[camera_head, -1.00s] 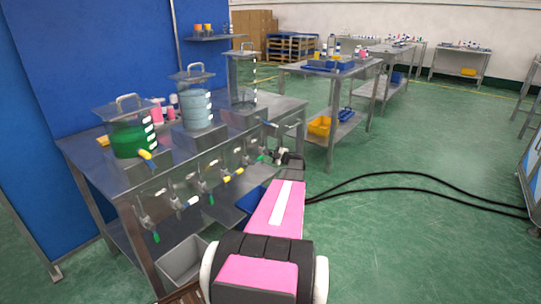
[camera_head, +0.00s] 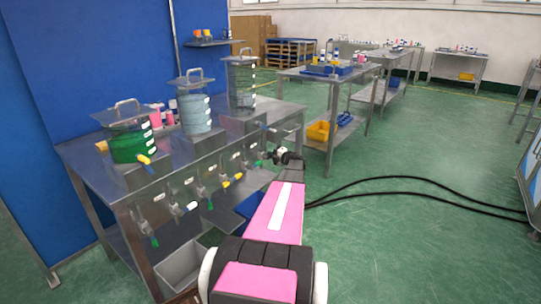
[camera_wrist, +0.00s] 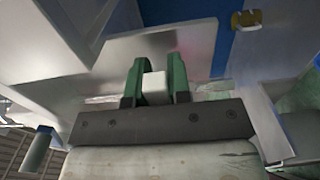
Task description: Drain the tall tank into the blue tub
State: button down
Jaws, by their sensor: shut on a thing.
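The tall tank (camera_head: 241,88), a clear lidded vessel with white marks, stands at the far right end of the steel bench; its liquid level is hard to read. The blue tub (camera_head: 249,204) sits on the lower shelf under the bench, partly hidden by my arm. My gripper (camera_head: 277,156) is low at the bench's right front, near the taps below the tall tank. In the wrist view, my gripper (camera_wrist: 155,85) has its green fingers shut on a pale block-shaped piece (camera_wrist: 154,89), apparently a handle end. Which tap it belongs to is unclear.
A green-liquid tank (camera_head: 130,142) and a pale-blue-liquid tank (camera_head: 194,108) stand left on the bench. Several taps with coloured handles hang along its front. A grey tub (camera_head: 180,268) is on the lower shelf. Black cables (camera_head: 420,182) cross the otherwise open floor at right.

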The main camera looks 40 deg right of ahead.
dwell(0.3)
jog(key=c, duration=1.3)
grip_release()
jog(key=shift+c, duration=0.2)
jog(key=shift+s, duration=0.1)
jog(key=v, duration=1)
jog(key=shift+s, duration=0.35)
jog(key=shift+d, duration=0.15)
